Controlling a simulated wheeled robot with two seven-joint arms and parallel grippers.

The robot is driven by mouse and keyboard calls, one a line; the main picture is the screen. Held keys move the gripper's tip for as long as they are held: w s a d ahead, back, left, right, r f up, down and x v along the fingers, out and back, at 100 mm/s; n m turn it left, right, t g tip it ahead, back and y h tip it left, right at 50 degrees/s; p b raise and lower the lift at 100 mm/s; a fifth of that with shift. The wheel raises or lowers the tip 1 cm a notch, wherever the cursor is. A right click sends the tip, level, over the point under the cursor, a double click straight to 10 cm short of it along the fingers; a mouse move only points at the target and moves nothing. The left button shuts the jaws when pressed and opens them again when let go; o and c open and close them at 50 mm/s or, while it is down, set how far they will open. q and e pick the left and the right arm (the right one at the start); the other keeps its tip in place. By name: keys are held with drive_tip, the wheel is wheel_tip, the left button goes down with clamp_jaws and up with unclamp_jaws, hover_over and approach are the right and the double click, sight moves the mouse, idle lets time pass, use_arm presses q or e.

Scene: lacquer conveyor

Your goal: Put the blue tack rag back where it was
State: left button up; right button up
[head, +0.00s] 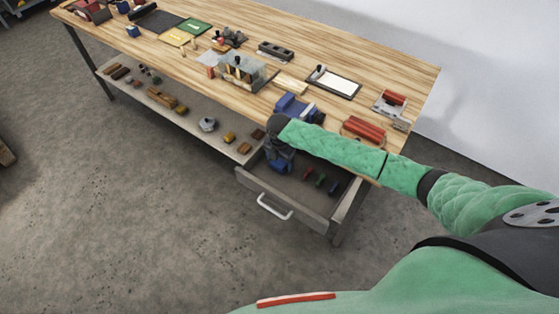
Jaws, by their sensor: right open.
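My right arm reaches in from the right, and my right gripper (280,166) is over the open drawer (283,196) at the bench's near side, pointing down into it. It is open. A small blue patch shows at the gripper; I cannot tell if it is the blue tack rag lying in the drawer or part of something else. Another blue object (291,104) sits on the bench top just behind my wrist, partly hidden by my arm. Which of these is the rag is too small to tell. My left gripper is not in view.
The drawer also holds small green and red items (320,180). Red rolls (364,129), a framed white sheet (334,82) and a clear box (241,72) stand on the wooden bench (410,66). A lower shelf (190,117) carries several small pieces. The floor in front is clear.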

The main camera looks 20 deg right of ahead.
sight(280, 162)
drive_tip(key=shift+r, duration=0.1)
drive_tip(key=shift+r, duration=0.2)
wheel_tip(280, 162, up, 6)
drive_tip(key=shift+f+b, duration=0.2)
drive_tip(key=shift+b, duration=1)
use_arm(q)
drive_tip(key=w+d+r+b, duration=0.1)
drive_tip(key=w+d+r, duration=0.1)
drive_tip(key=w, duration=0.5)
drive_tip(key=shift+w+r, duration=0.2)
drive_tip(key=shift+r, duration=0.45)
use_arm(e)
wheel_tip(280, 162, up, 6)
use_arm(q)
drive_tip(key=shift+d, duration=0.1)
